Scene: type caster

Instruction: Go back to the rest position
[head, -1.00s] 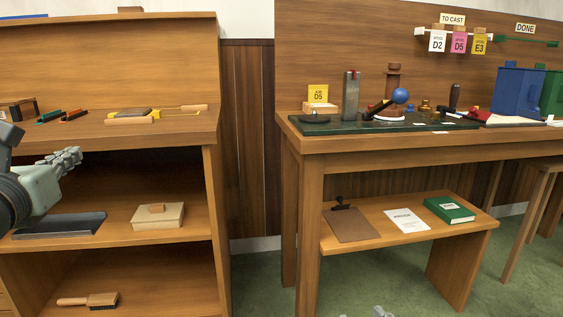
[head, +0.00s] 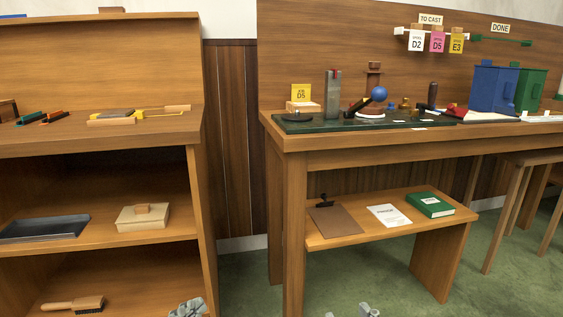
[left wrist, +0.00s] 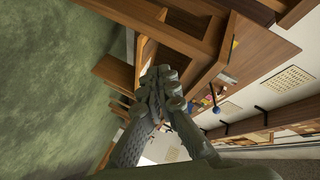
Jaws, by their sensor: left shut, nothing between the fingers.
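My left gripper (head: 188,308) shows at the bottom edge of the head view, in front of the left shelf unit and low down. In the left wrist view its fingers (left wrist: 163,80) meet at the tips, shut and empty, with green floor to one side and wooden furniture beyond. My right gripper (head: 366,310) shows only as small grey pieces at the bottom edge of the head view, over the green floor; the rest is cut off.
The left shelf unit (head: 198,185) holds a dark tray (head: 45,229), a box (head: 143,217) and a brush (head: 75,304).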

